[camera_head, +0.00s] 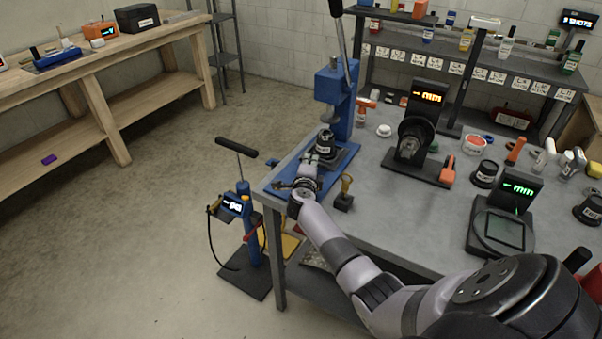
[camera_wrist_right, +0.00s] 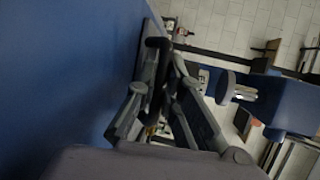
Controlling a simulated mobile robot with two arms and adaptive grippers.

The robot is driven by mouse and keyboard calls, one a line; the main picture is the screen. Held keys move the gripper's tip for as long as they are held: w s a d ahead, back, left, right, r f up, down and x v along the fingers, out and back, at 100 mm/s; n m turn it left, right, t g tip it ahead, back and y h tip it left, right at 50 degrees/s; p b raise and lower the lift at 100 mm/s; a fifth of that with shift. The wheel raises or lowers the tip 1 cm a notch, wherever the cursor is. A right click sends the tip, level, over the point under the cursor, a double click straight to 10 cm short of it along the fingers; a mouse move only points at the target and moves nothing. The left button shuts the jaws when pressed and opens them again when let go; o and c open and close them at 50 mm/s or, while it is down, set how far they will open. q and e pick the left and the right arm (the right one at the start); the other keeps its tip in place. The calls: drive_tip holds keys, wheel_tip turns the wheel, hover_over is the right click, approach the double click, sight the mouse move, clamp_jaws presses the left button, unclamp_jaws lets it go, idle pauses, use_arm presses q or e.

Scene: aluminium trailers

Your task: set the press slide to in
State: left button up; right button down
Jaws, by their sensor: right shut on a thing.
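The blue arbor press (camera_head: 338,95) stands at the left end of the grey workbench, with its lever raised. My right gripper (camera_head: 305,182) is at the slide's front end. In the right wrist view my right gripper (camera_wrist_right: 165,98) has its fingers closed together on a dark handle-like part (camera_wrist_right: 157,48), mostly hidden by the fingers. The press ram (camera_wrist_right: 226,87) shows to the right there. My left gripper is not in view.
A small brass-topped stamp (camera_head: 345,190) stands close to the right of my gripper. A dial-like device with a display (camera_head: 412,140) and a scale (camera_head: 500,228) stand farther right. A blue floor pump (camera_head: 243,215) is left of the bench. Floor at left is open.

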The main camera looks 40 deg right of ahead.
drive_tip(key=shift+w+d+f, duration=0.1)
drive_tip(key=shift+w+d, duration=0.15)
drive_tip(key=shift+d, duration=0.3)
drive_tip(key=shift+w+d, duration=0.2)
drive_tip(key=shift+d, duration=0.35)
drive_tip(key=shift+r, duration=0.25)
drive_tip(key=c, duration=2)
unclamp_jaws()
drive_tip(key=shift+d, duration=0.1)
drive_tip(key=shift+c, duration=0.2)
drive_tip(key=shift+o, duration=0.4)
drive_tip(key=shift+w+d+f, duration=0.1)
drive_tip(key=shift+f, duration=0.1)
